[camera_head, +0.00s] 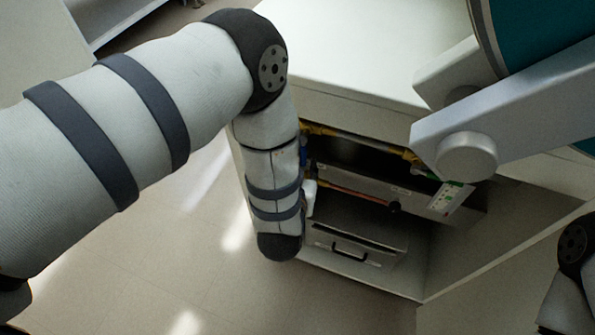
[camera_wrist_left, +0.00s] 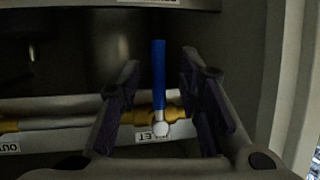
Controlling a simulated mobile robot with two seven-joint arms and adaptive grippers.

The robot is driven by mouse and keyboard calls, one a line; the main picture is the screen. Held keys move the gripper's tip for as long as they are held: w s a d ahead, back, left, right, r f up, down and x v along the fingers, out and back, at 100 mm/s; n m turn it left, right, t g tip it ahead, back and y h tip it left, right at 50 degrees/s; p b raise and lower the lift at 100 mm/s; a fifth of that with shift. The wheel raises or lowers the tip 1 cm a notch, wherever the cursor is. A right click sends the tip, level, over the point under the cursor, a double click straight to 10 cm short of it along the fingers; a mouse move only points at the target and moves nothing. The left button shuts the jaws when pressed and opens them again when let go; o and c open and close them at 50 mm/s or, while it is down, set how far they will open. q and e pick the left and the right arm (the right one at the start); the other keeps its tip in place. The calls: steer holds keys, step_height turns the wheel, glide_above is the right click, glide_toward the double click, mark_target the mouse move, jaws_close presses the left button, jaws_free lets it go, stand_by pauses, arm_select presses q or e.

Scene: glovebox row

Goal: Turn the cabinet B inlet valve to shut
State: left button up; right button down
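The inlet valve has a blue lever handle (camera_wrist_left: 159,75) on a yellow pipe fitting (camera_wrist_left: 150,115), with a round pale knob at its base. The handle stands upright in the left wrist view, across the pipe's direction. A label partly reading "LET" sits below it. My left gripper (camera_wrist_left: 160,70) is open, with one finger on each side of the handle and visible gaps to both. In the head view the blue handle (camera_head: 303,150) shows beside my left wrist, which hides most of the gripper. My right gripper is out of view.
The open cabinet (camera_head: 360,107) holds yellow pipes along its upper front and a grey drawer box (camera_head: 355,243) with a black handle below. Another label (camera_wrist_left: 9,148) sits at the left wrist view's left edge. Clear floor (camera_head: 180,250) lies left of the cabinet.

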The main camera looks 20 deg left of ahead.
arm_select(q)
steer(key=v, duration=0.8)
steer(key=shift+s+r, duration=0.25)
steer(key=shift+s, duration=0.05)
